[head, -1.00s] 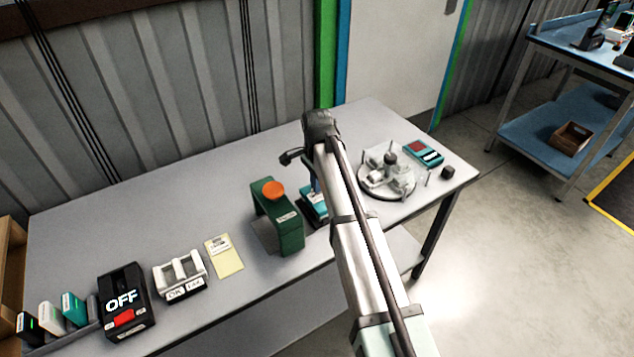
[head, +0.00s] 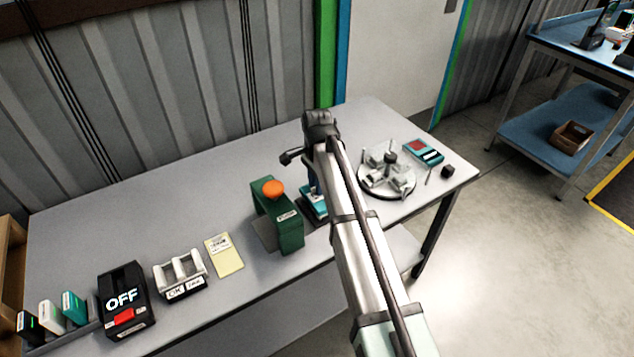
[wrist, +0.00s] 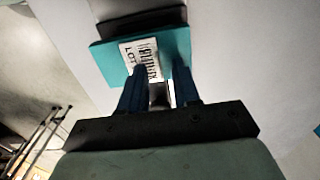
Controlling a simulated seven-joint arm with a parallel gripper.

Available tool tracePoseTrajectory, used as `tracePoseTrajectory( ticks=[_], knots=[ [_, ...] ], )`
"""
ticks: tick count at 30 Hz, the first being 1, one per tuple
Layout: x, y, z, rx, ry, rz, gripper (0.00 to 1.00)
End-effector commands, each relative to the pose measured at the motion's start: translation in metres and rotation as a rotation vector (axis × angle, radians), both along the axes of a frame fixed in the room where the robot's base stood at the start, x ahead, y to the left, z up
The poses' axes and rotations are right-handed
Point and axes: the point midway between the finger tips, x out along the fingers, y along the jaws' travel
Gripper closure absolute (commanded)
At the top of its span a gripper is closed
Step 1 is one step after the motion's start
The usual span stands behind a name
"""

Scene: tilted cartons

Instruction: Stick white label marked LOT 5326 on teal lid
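The teal lid (wrist: 103,62) fills the upper middle of the wrist view. It also shows in the head view (head: 318,208), partly hidden by my arm, beside the green stand. A white label (wrist: 128,52) with LOT and barcode-like print lies against the lid, turned at a slant to its edges; its number is not legible. My gripper (wrist: 161,70) has two blue fingers standing apart at the lid's near edge. The left fingertip overlaps the label, and the right one is over bare teal. I see nothing clamped between them. In the head view the fingers are mostly hidden.
A green stand with an orange knob (head: 273,189) is close on the left. A round turntable (head: 388,194) with grey fixtures is on the right, near a teal and red device (head: 423,151). A yellow pad (head: 226,262) and black OFF box (head: 124,302) stand farther left.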

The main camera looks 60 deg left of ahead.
Motion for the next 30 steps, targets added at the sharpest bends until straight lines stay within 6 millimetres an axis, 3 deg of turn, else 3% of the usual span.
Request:
tracePoseTrajectory(
  ticks=[7,11,30],
  knots=[
    [0.0,0.0,0.003,0.001,0.0,0.0,0.69],
    [0.0,0.001,0.014,0.002,-0.001,0.0,0.69],
    [0.0,0.001,0.123,0.002,-0.001,0.0,0.69]
  ],
)
